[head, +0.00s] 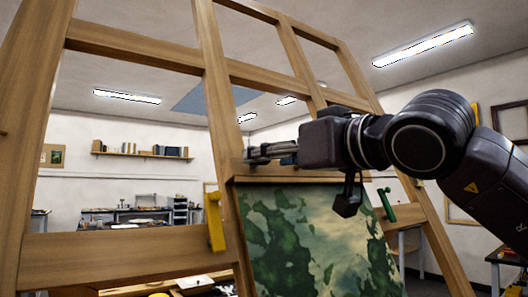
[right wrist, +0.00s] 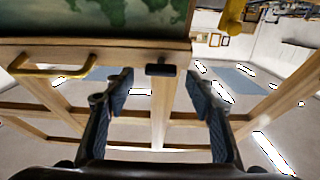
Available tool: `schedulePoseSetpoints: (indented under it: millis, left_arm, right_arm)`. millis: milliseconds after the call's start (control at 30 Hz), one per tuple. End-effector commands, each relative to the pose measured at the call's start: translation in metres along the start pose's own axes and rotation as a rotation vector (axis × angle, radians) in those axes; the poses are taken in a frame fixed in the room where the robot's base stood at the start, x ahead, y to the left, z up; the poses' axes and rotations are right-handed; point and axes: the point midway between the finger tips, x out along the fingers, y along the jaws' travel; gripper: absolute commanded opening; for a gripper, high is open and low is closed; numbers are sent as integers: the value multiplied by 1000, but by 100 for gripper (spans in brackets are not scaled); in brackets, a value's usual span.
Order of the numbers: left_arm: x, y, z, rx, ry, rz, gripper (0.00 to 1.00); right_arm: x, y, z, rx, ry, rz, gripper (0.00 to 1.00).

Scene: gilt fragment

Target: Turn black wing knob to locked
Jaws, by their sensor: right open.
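The black wing knob (right wrist: 160,70) shows in the right wrist view as a small dark bar on the wooden frame, beside the painting's edge. It lies crosswise in that picture, between and just beyond the fingertips of my right gripper (right wrist: 160,82). The gripper is open, with a finger on each side and a gap to the knob. In the head view my right gripper (head: 258,153) reaches from the right to the top edge of the painting (head: 315,240); the knob is hidden or not distinguishable there. My left gripper is in neither view.
A large wooden frame (head: 218,110) with crossbars fills the middle. A yellow handle (head: 215,222) is left of the painting and a green handle (head: 386,205) is right of it. A brass-coloured pull (right wrist: 50,71) shows in the wrist view. Benches stand far behind.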

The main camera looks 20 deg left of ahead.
Motion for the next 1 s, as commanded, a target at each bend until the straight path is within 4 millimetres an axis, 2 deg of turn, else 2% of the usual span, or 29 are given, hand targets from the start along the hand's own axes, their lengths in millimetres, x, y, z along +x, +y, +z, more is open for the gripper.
schedulePoseSetpoints:
  millis: [100, 200, 533, 900, 1000]
  left_arm:
    - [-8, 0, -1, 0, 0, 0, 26]
    - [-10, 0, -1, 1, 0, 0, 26]
    - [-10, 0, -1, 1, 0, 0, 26]
    - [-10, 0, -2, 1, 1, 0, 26]
    - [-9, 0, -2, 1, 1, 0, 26]
  right_arm:
    - [16, -1, -2, 2, 0, -2, 51]
    - [24, -1, -1, 1, 0, -2, 51]
    - [27, 0, 0, 1, 1, -1, 50]
    - [27, 0, 0, 2, 2, -1, 9]
    - [27, 0, 0, 3, 2, -1, 9]
